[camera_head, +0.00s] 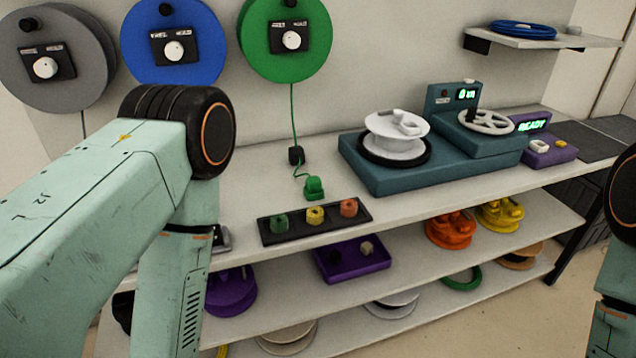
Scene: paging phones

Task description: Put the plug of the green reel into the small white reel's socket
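The green reel (285,40) hangs on the wall at the top, with a white knob on its face. A thin green cord runs down from it past a small black block (295,155) to the green plug (314,187), which lies on the bench top. The small white reel (397,138) sits on a black disc on the teal machine (370,177), right of the plug. A white raised piece is on its top; I cannot make out the socket. My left arm covers the left side and my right arm shows at the right edge. Neither gripper is in view.
A black tray (315,229) with green, yellow and red pieces stands in front of the plug. Grey and blue reels (174,40) hang on the left. A purple device (549,151) is at right. Lower shelves hold a purple tray (350,262) and several spools.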

